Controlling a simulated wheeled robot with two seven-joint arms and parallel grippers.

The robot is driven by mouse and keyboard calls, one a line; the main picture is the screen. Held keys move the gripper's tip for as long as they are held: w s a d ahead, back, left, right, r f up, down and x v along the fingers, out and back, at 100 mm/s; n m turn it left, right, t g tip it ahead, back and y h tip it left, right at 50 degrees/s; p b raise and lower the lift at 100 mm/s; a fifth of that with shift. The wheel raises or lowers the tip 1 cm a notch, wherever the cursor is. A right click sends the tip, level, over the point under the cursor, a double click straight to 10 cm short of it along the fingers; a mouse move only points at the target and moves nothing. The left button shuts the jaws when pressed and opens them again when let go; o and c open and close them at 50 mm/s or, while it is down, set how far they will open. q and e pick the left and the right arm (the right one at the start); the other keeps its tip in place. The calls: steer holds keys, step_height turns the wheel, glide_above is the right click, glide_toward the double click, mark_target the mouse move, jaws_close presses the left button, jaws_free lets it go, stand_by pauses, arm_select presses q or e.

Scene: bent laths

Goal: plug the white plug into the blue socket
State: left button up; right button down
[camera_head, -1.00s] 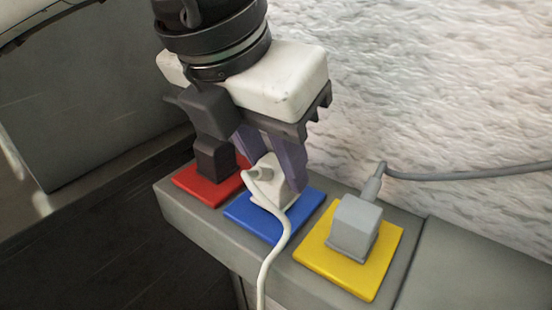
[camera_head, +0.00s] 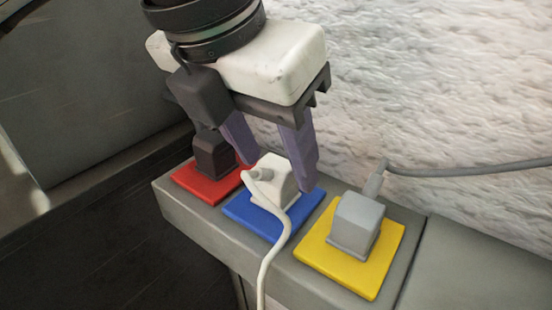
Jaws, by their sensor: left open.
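The white plug (camera_head: 272,178) stands upright on the blue socket (camera_head: 262,216), with its white cord running down toward the front. Whether its pins are fully in cannot be seen. My left gripper (camera_head: 278,175) is just above and around the plug, its two purple fingers spread open, one on each side. The fingers look apart from the plug, with the right fingertip lower beside it. My right gripper is not in view.
A dark plug (camera_head: 213,155) stands on the red socket (camera_head: 208,188) to the left. A grey plug (camera_head: 355,226) with a grey cord (camera_head: 470,170) stands on the yellow socket (camera_head: 378,268) to the right. A rough white wall (camera_head: 430,80) rises behind the grey ledge (camera_head: 480,260).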

arm_select(q)
steer(key=v, duration=0.8)
steer(key=shift+s+a+r, duration=0.1)
steer(key=shift+r, duration=0.3)
